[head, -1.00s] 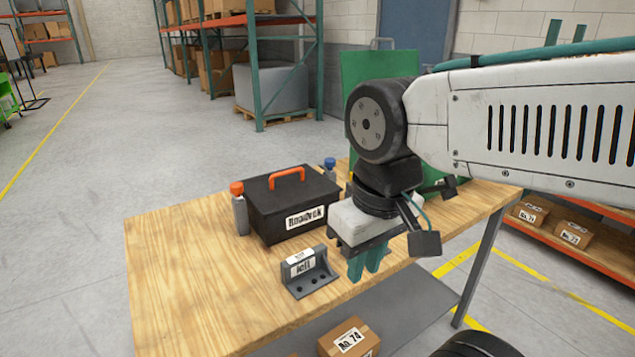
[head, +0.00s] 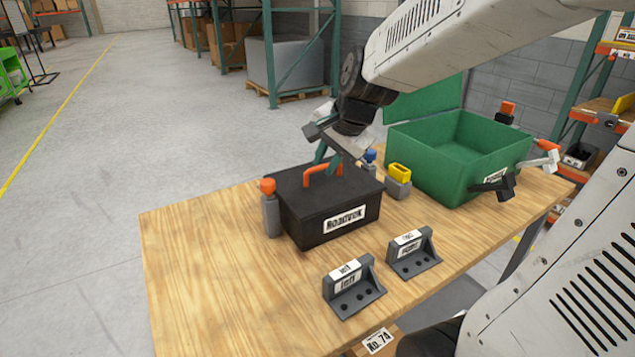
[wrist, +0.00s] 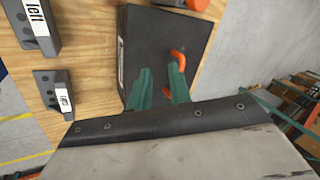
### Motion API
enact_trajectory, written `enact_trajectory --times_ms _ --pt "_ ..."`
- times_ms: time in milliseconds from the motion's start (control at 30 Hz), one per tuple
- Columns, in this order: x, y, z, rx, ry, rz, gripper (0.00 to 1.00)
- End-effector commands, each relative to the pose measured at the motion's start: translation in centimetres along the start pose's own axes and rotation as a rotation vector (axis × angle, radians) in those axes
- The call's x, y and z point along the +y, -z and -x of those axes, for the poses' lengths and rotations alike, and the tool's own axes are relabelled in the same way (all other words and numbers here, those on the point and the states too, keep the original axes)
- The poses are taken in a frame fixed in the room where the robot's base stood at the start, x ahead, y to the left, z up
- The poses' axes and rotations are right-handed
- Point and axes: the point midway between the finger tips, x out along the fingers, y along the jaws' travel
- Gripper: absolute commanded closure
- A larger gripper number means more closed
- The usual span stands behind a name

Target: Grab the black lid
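The black lid (head: 350,187) with its orange handle (head: 309,172) sits on top of a black box (head: 315,229) on the wooden table. In the wrist view, the lid (wrist: 163,35) fills the upper middle and the orange handle (wrist: 179,60) shows close to the right finger. My gripper (head: 327,160) is above the lid, pointing down near the handle. In the wrist view, my gripper's two green fingers (wrist: 160,80) are apart with nothing between them. I cannot tell whether a finger touches the handle.
An orange-topped bottle (head: 269,208) stands against the box's left side. A yellow-topped grey block (head: 399,181) and an open green box (head: 465,150) stand to the right. Two grey brackets, one nearer (head: 352,290) and one farther right (head: 415,257), are in front. The table's left part is clear.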

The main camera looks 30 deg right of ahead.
Motion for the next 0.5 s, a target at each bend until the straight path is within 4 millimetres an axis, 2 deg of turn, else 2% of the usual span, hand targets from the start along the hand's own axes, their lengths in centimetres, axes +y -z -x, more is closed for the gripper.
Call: enact_trajectory --times_ms 33,100,200,300,500 --pt "-0.5 2.0 -1.2 0.022 0.017 -0.105 0.8" --pt "-1.2 4.2 -2.3 0.053 0.047 -0.229 0.8" --pt "-1.7 6.3 -3.4 0.083 0.077 -0.346 0.8" --pt "-1.9 7.2 -4.3 0.094 0.09 -0.397 0.8" --pt "-2.2 7.3 -6.5 0.095 0.092 -0.403 0.8"
